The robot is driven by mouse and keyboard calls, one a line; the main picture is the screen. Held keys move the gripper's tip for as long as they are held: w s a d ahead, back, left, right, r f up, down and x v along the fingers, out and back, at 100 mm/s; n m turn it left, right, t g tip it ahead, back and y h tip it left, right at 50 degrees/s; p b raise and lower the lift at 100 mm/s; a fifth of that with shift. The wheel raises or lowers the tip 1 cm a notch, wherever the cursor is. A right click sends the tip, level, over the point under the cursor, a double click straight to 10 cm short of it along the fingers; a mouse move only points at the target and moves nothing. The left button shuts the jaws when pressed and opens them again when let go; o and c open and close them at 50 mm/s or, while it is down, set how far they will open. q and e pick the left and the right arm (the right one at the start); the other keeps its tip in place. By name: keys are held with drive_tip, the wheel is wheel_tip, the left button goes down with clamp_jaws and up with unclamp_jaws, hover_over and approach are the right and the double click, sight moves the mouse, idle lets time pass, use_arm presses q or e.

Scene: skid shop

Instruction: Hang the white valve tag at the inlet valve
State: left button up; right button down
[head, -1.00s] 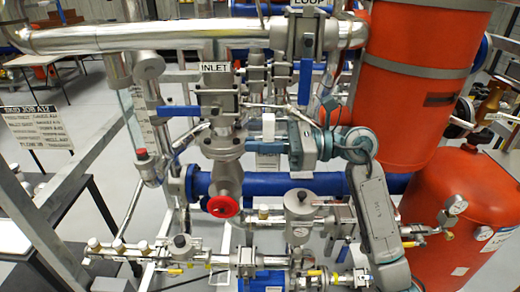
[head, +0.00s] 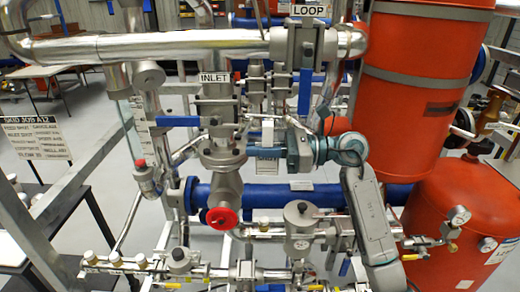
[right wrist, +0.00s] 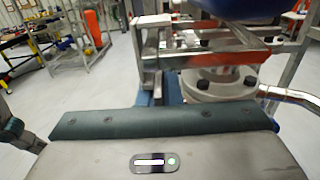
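The inlet valve (head: 218,100) is a grey metal body below the INLET label (head: 214,78), with a blue lever (head: 178,122) pointing left. My right gripper (head: 272,138) comes in from the right, at valve-lever height and a short gap right of the inlet valve. A small white piece that looks like the valve tag (head: 267,131) is upright at its fingertips, and the gripper appears shut on it. In the right wrist view a pale plate (right wrist: 152,21) shows at the fingers, seen nearly edge-on. My left gripper is not in view.
The loop valve (head: 305,45) with its hanging blue lever (head: 305,92) is above and right of my gripper. A red handwheel (head: 222,218) and a blue pipe (head: 260,194) are below. A large orange tank (head: 415,80) stands at the right. Pipes crowd the space.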

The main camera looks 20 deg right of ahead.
drive_tip(key=c, duration=1.5)
unclamp_jaws()
drive_tip(key=shift+c, duration=0.2)
drive_tip(key=shift+s+d+f+b, duration=0.1)
drive_tip(key=shift+s+d+b, duration=0.05)
drive_tip(key=shift+d+b, duration=0.3)
drive_tip(key=b+v, duration=0.4)
drive_tip(key=v, duration=0.6)
drive_tip(key=shift+b, duration=0.3)
